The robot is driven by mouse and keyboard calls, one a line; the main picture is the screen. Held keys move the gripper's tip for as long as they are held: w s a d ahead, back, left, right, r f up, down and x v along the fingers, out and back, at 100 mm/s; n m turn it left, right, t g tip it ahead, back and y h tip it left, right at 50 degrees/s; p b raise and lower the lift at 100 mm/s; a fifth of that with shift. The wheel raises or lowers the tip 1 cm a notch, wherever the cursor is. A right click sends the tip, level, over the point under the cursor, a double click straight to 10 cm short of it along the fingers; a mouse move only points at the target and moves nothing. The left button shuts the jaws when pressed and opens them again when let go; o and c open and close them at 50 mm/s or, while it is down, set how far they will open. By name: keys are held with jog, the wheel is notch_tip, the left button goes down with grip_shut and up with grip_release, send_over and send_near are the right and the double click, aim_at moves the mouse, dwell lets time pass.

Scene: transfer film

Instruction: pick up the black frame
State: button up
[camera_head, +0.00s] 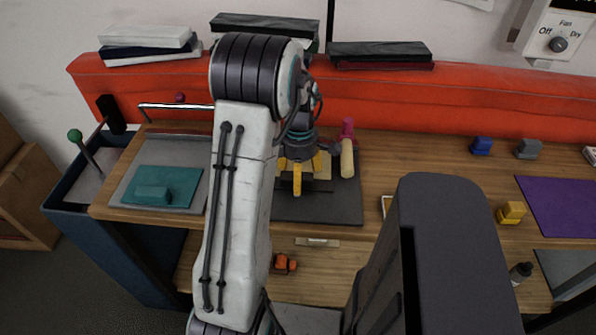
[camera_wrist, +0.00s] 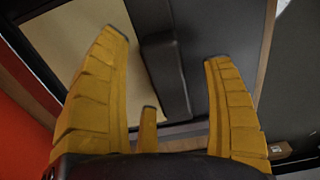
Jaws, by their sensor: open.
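My gripper (camera_head: 297,178) is over the dark grey mat (camera_head: 345,205) in the middle of the wooden table in the head view. In the wrist view its yellow fingers (camera_wrist: 165,48) are spread wide and empty. A thick dark bar (camera_wrist: 165,75), which looks like a side of the black frame, shows between the fingers, beyond the tips. A beige surface (camera_wrist: 75,45) with a dark edge lies to its left. In the head view my arm and gripper hide most of this spot. I cannot tell whether the fingers touch the bar.
A roller with a pale cylinder (camera_head: 347,160) stands right of my gripper. A teal sheet with a block (camera_head: 153,194) lies on a grey board at left. An orange ledge (camera_head: 470,105) runs along the back. Blue (camera_head: 481,146) and yellow (camera_head: 511,212) blocks sit at right.

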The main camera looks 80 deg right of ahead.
jog(key=shift+c, duration=0.4)
jog(key=c, duration=1.3)
